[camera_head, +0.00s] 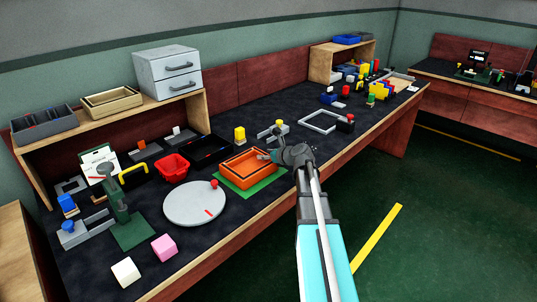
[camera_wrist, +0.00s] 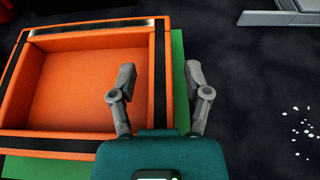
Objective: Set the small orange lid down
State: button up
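An orange open-topped box-like piece (camera_head: 230,172) with dark strips along its rim sits on a green mat (camera_head: 251,190) on the dark bench. In the wrist view the orange piece (camera_wrist: 75,132) fills the left half, with its hollow facing up. I see no separate small orange lid and cannot tell whether this piece is it. My gripper (camera_wrist: 158,82) has its two grey fingers wide apart, one on each side of the piece's right wall. Gaps show between the fingers and the wall. In the head view my gripper (camera_head: 270,156) is at the piece's right end.
A round grey disc (camera_head: 190,203) lies to the left, with a red bin (camera_head: 172,169) and black tray (camera_head: 210,150) behind. Pink (camera_head: 164,247) and white (camera_head: 126,272) cubes stand near the front edge. A grey frame (camera_head: 304,122) lies to the right.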

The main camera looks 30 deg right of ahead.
jog(key=shift+r, duration=0.15)
jog(key=p+v, duration=0.4)
jog(key=v, duration=0.7)
jog(key=shift+s+d+r+p, duration=0.1)
jog(key=shift+s+d+p, duration=0.05)
jog(key=shift+s+p, duration=0.3)
dwell(0.5)
